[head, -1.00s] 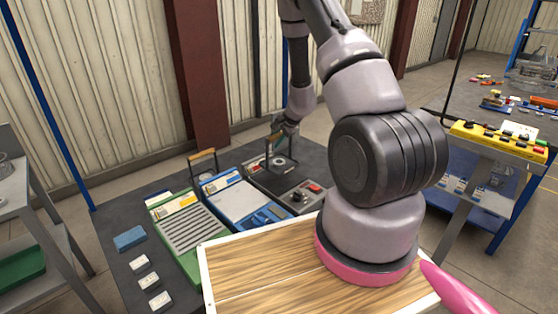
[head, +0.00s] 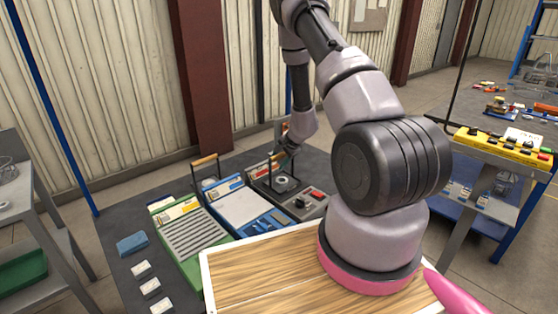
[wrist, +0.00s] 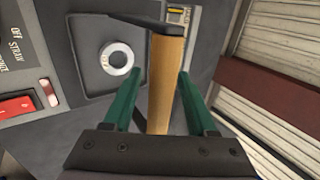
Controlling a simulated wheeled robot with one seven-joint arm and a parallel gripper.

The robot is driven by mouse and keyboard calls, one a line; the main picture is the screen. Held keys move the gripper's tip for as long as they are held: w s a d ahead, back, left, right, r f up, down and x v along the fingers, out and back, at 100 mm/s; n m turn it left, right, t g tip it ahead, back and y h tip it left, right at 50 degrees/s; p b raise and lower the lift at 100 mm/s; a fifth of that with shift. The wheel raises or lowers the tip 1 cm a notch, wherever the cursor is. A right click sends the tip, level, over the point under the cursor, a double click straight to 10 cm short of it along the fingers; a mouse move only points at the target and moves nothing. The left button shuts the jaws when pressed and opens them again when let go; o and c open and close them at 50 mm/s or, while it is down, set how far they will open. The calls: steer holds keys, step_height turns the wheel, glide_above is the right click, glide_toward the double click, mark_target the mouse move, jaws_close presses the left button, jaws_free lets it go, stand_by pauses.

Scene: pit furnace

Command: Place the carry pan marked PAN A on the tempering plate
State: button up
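The carry pan (wrist: 88,72) is a dark, shallow square tray with a pale ring (wrist: 117,58) in it. Its wooden handle bar (wrist: 167,85) runs between my green fingers. In the head view the pan's handle (head: 278,158) stands upright over the grey tempering plate unit (head: 318,196), and the pan appears to rest on it. A yellow and white tag shows beside the handle, too small to read. My gripper (wrist: 160,85) is open around the handle, with a visible gap on the left side; it also shows in the head view (head: 289,148).
A blue unit (head: 236,207) with another wooden-handled bracket (head: 204,160) stands to the left, then a green grated unit (head: 187,235). A blue block (head: 132,243) and several white blocks lie on the dark table. A wooden board (head: 255,270) is in front.

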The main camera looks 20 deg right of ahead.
steer(key=shift+r, duration=0.25)
steer(key=v, duration=1.2)
steer(key=s+a+r+n+y, duration=0.1)
steer(key=s+a+r+n, duration=0.2)
steer(key=r, duration=0.5)
steer(key=s+a+r+n+y, duration=0.1)
steer(key=s+a+r+y, duration=0.1)
steer(key=a+r, duration=0.45)
steer(key=s+a+r+n+y, duration=0.1)
steer(key=s+a+r, duration=0.2)
steer(key=r, duration=0.7)
steer(key=s+r+n+h, duration=0.2)
steer(key=s+r, duration=0.3)
steer(key=s, duration=0.4)
steer(key=s+d+r+n+h, duration=0.1)
steer(key=s+r+n+h, duration=0.1)
steer(key=s+r, duration=0.4)
steer(key=s, duration=0.4)
steer(key=shift+s+d+r+t+h, duration=0.2)
steer(key=shift+s+t+h, duration=0.1)
steer(key=shift+t, duration=0.1)
steer(key=shift+w, duration=0.1)
